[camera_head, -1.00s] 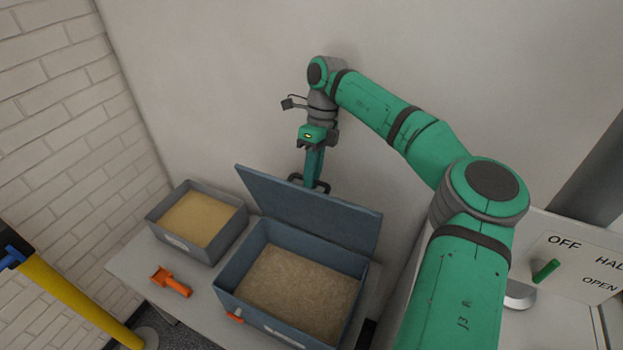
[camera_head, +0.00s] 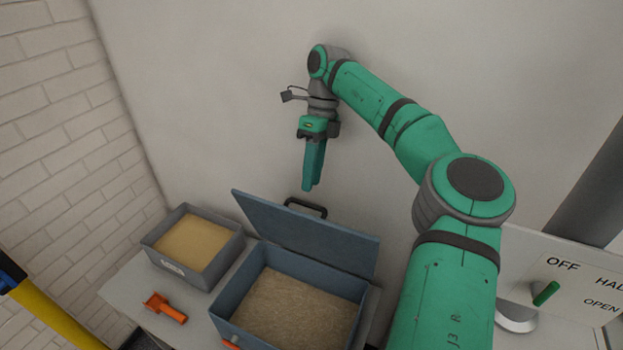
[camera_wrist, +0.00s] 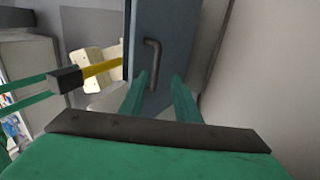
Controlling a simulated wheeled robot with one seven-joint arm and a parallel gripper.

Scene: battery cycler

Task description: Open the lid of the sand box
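The blue-grey sand box (camera_head: 238,284) stands on the table at the lower middle of the head view, with sand (camera_head: 292,308) showing inside. Its lid (camera_head: 300,236) is raised and tilts up from the back edge. The dark lid handle (camera_head: 306,208) sticks out behind the lid's top edge. My gripper (camera_head: 310,187) points down just above the handle, apart from it and empty. In the wrist view, the two green fingers (camera_wrist: 159,88) are spread, with the lid (camera_wrist: 172,45) and handle (camera_wrist: 152,62) beyond them.
A smaller grey box of sand (camera_head: 169,265) stands left of the sand box. An orange scoop (camera_head: 167,308) lies in front of it. A yellow post (camera_head: 50,315) is at lower left. A panel with a green lever (camera_head: 546,293) is at right. The wall is close behind.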

